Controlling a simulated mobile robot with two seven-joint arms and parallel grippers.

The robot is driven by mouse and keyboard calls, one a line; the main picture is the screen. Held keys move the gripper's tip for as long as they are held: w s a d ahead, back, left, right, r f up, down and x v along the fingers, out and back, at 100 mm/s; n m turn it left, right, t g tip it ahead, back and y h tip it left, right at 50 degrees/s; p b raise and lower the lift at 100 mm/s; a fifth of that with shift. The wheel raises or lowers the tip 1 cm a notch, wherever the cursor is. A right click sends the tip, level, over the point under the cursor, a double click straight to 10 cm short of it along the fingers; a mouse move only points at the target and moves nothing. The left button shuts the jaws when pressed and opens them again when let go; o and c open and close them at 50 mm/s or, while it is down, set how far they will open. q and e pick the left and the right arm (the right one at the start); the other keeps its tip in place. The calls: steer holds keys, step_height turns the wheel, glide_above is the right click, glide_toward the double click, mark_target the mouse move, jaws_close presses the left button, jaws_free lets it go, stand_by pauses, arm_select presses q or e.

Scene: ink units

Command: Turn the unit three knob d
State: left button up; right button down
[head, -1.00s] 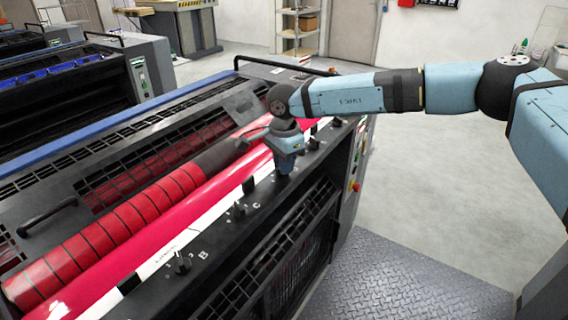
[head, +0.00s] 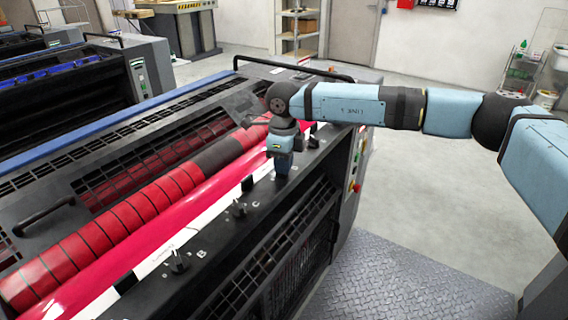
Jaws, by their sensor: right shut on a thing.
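The near ink unit (head: 225,248) has a dark rail of small black knobs along its front edge. My right gripper (head: 283,176) points down onto this rail and is shut on the knob just past the one marked C, which fits knob d. The gripper hides this knob, so I cannot see its pointer. The knob marked C (head: 238,208) and the knob by the letter B (head: 178,261) stand free in front of it. Another knob (head: 313,142) shows just behind the gripper. My left gripper is out of view.
Red and pink rollers (head: 140,210) run beside the knob rail. A black handrail (head: 290,66) stands at the unit's far end, with buttons (head: 354,186) on its end face. A metal tread plate (head: 400,285) lies in front. The grey floor to the right is clear.

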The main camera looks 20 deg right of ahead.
steer(key=m, duration=0.4)
steer(key=shift+a+m, duration=0.1)
steer(key=shift+m, duration=0.2)
steer(key=shift+r+m, duration=0.1)
steer(key=shift+m, duration=1.6)
steer(key=c, duration=1.2)
jaws_free()
step_height(320, 180, up, 14)
steer(key=shift+f, duration=0.15)
